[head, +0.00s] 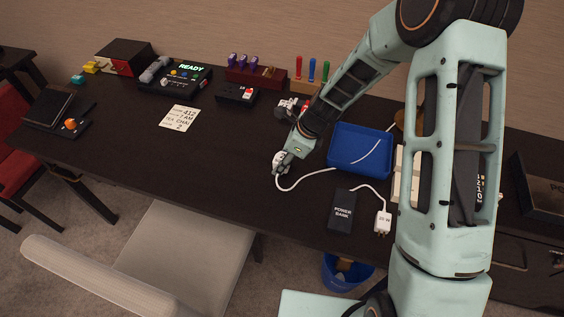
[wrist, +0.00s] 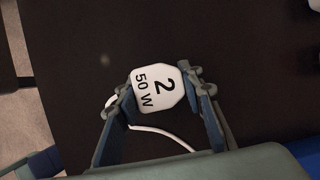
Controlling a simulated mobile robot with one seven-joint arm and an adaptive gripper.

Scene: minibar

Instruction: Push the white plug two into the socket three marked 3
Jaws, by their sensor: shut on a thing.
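The white plug two (wrist: 158,88), marked "2" and "50 W", is between the two fingers of my gripper (wrist: 162,90) in the wrist view. My gripper is shut on it. In the head view my gripper (head: 283,160) holds the plug (head: 278,158) above the middle of the dark desk, left of the blue tray. A white cable (head: 305,177) runs from the plug towards the tray. Socket three cannot be made out: no marking 3 is readable.
A blue tray (head: 345,166), a black power bank (head: 343,210) and another white plug (head: 383,222) lie right of my gripper. The desk's left middle is clear.

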